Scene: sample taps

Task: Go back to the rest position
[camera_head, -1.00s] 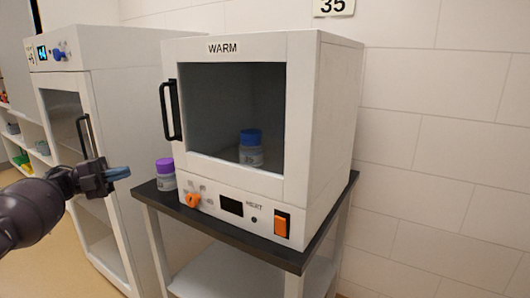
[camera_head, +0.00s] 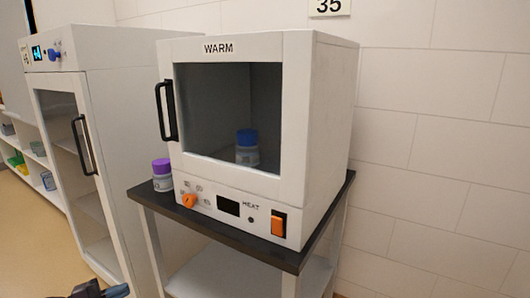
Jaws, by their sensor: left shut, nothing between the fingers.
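My left gripper (camera_head: 103,291) shows only in part at the bottom edge of the head view, left of the middle. Its fingers are shut with nothing between them, and it is apart from the furniture. The rest of the left arm is out of the picture. My right gripper is not in view.
A white cabinet marked WARM (camera_head: 307,140) stands on a dark-topped table (camera_head: 250,245), its door closed. A blue-capped jar (camera_head: 247,154) is inside. A purple-capped jar (camera_head: 162,181) stands left of it. A taller white cabinet (camera_head: 120,110) and shelves (camera_head: 38,150) are further left.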

